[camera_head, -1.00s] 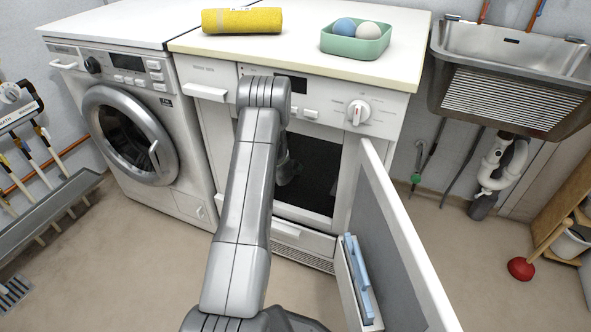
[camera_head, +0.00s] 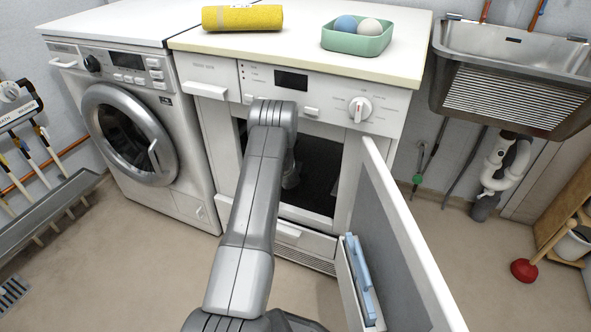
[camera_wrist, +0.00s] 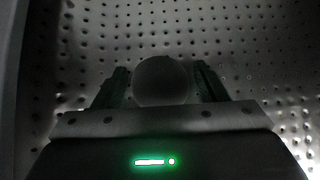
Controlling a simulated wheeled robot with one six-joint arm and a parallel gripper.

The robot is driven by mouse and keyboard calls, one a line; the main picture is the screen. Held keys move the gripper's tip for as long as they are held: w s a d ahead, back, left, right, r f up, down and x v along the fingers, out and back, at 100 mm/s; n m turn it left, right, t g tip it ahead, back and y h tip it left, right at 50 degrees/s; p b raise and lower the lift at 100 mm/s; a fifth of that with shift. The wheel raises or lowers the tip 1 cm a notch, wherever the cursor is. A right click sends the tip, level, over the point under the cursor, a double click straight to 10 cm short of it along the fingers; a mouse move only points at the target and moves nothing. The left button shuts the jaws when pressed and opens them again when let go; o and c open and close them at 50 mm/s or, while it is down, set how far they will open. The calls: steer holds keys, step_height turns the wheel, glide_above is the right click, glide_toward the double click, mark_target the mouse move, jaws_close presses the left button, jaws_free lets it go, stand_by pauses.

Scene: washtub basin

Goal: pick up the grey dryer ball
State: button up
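In the wrist view, a round grey ball (camera_wrist: 160,80) shows in dim light in front of a perforated metal drum wall. My gripper (camera_wrist: 160,77) is open, with one finger on each side of the ball. A narrow dark gap shows between the ball and the right finger; on the left I cannot tell whether the finger touches it. In the head view, my arm reaches into the dark opening (camera_head: 319,178) of the right-hand machine. My fingers and this ball are hidden there.
The machine's door (camera_head: 400,235) stands open at the right of the arm. On top are a green tray (camera_head: 355,44) holding a blue ball (camera_head: 346,25) and a white ball (camera_head: 370,27), and a yellow rolled towel (camera_head: 242,18). The drum wall (camera_wrist: 250,40) surrounds my gripper closely.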

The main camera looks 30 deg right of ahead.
steer(key=c, duration=0.8)
steer(key=shift+o, duration=0.2)
